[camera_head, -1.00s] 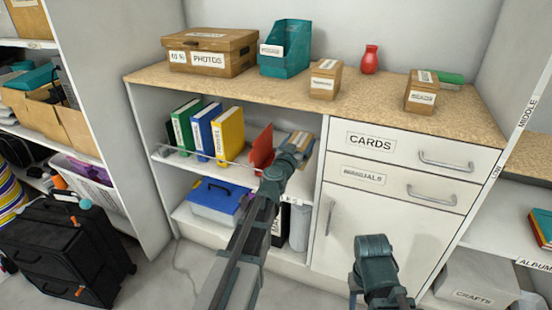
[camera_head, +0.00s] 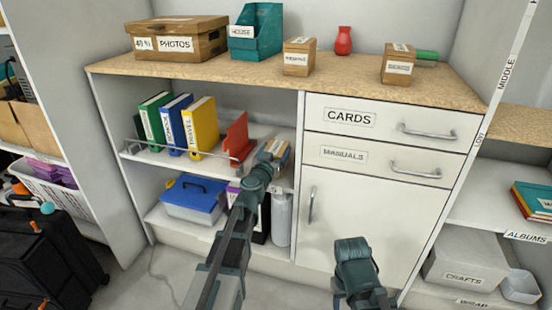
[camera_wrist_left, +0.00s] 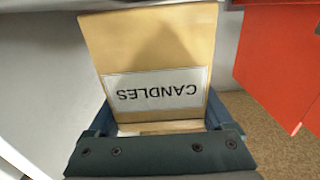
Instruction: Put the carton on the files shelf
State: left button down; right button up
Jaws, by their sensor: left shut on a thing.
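The carton (camera_head: 276,150) is a small tan box with a white label. In the left wrist view the carton (camera_wrist_left: 150,45) reads CANDLES, upside down. My left gripper (camera_head: 268,162) is shut on it at the right part of the files shelf (camera_head: 209,170), right of the red bookend (camera_head: 236,138). The gripper's fingers (camera_wrist_left: 158,120) show on both sides of the carton. My wrist hides its lower part, so I cannot tell whether it touches the shelf board. My right arm is low in front of the cabinet door; its fingers are not visible.
Green, blue and yellow (camera_head: 200,128) binders stand left of the bookend. A low rail (camera_head: 135,149) runs along the shelf front. A cabinet side wall (camera_head: 298,140) bounds the space on the right. A blue-lidded bin (camera_head: 194,197) and a grey bottle (camera_head: 282,218) stand below.

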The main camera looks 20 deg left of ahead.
pick_arm(q)
jog(key=shift+f, duration=0.45)
jog(key=shift+r, duration=0.15)
pick_arm(e)
jog(key=shift+f, duration=0.3)
jog(key=shift+f, duration=0.15)
pick_arm(q)
grip_release()
jog(key=s, duration=1.2)
jog(key=shift+a, duration=0.2)
jog(key=shift+s, duration=0.15)
pick_arm(e)
jog(key=shift+s, duration=0.15)
